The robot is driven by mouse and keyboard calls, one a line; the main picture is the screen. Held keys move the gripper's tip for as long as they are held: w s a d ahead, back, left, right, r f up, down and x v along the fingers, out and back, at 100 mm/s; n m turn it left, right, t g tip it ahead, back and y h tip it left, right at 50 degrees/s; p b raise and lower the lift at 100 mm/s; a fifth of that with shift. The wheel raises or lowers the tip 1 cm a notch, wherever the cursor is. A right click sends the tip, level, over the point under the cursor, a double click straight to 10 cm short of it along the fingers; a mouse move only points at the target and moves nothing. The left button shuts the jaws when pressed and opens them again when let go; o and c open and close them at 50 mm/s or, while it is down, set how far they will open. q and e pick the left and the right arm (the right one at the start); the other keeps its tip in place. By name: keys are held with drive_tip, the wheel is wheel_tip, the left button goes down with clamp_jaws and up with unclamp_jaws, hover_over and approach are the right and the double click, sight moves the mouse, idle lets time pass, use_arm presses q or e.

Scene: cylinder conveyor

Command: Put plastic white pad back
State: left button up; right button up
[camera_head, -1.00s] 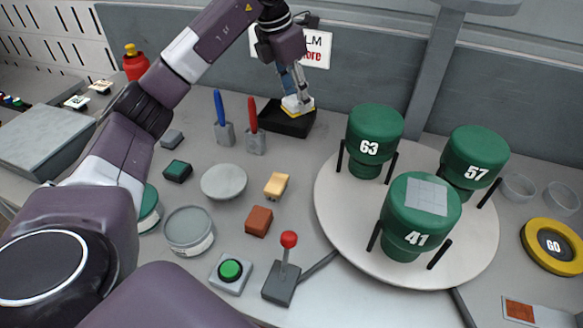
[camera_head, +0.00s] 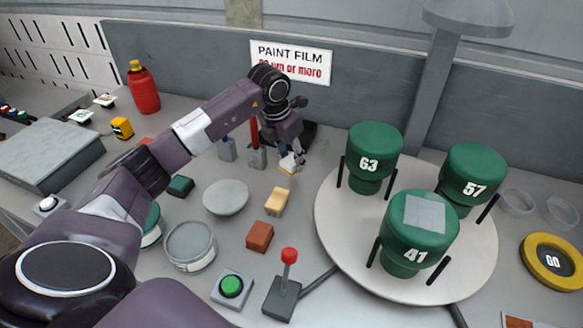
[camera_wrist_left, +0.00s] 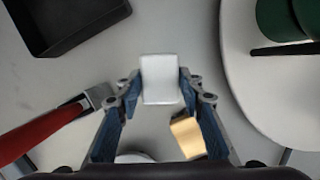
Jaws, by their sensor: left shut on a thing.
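The white pad (camera_wrist_left: 161,80) is a small pale block seen between my left fingertips in the wrist view. In the head view it shows small and partly hidden, with a yellowish lower edge (camera_head: 287,166). My left gripper (camera_head: 290,158) is shut on it, above the table between the black tray and the yellow block. The gripper also shows in the wrist view (camera_wrist_left: 160,90). The black tray (camera_head: 308,132) is behind the gripper and mostly covered by it in the head view; in the wrist view it is at the upper left (camera_wrist_left: 75,45). My right gripper is out of view.
A white turntable (camera_head: 335,232) bears green cylinders 63 (camera_head: 375,145), 57 (camera_head: 473,170) and 41 (camera_head: 425,240). A red-handled tool (camera_wrist_left: 45,130) stands left of the gripper. A yellow block (camera_head: 277,202), red block (camera_head: 260,236) and red-knobbed lever (camera_head: 285,285) lie nearer.

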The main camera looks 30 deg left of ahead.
use_arm(q)
wheel_tip(320, 180, down, 4)
drive_tip(key=shift+s+p, duration=0.1)
drive_tip(key=shift+p, duration=0.25)
drive_tip(key=shift+f, duration=0.2)
drive_tip(key=shift+f, duration=0.1)
drive_tip(key=o, duration=1)
drive_tip(key=shift+c, duration=0.2)
drive_tip(key=shift+o, duration=0.8)
drive_tip(key=shift+r, duration=0.25)
drive_tip(key=b+v, duration=0.2)
drive_tip(key=v, duration=0.9)
drive_tip(key=shift+r, duration=0.4)
